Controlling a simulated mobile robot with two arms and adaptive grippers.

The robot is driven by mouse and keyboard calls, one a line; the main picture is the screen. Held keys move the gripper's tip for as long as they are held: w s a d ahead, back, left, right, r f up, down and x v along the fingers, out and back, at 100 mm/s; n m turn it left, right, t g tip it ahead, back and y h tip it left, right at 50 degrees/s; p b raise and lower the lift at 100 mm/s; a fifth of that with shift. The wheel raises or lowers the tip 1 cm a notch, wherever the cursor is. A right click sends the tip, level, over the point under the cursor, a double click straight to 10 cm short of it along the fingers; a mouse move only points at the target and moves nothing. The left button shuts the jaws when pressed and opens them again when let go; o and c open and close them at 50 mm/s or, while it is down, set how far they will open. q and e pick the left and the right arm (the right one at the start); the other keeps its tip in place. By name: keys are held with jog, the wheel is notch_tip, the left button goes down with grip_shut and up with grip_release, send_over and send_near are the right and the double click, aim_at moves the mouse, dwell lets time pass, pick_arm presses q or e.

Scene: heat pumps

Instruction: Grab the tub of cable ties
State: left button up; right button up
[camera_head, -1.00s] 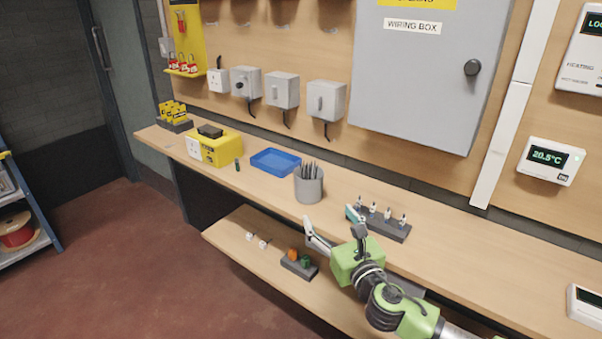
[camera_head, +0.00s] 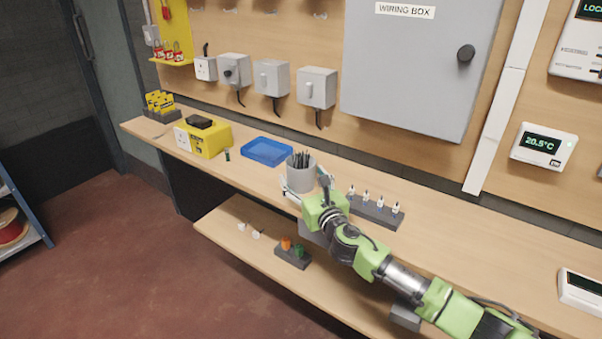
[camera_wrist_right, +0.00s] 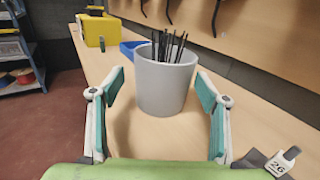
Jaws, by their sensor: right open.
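The tub of cable ties is a grey round tub (camera_head: 299,178) with several black ties standing up in it, on the upper bench shelf. It also shows in the right wrist view (camera_wrist_right: 163,84), upright and straight ahead. My right gripper (camera_head: 304,188) is open at the tub's near side. In the right wrist view my right gripper (camera_wrist_right: 158,100) has one finger on each side of the tub's near part, with visible gaps between the fingers and the wall. My left gripper is not in view.
A blue tray (camera_head: 266,151) lies behind and left of the tub, with a yellow box (camera_head: 207,140) farther left. A dark rack of small bottles (camera_head: 375,212) stands close on the right. The lower shelf (camera_head: 225,222) holds small items.

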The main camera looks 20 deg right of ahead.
jog(key=w, duration=0.2)
jog(key=shift+w+a+f, duration=0.1)
jog(key=shift+w+a, duration=0.05)
jog(key=shift+w, duration=0.25)
jog(key=c, duration=1.1)
jog(key=shift+o, duration=0.2)
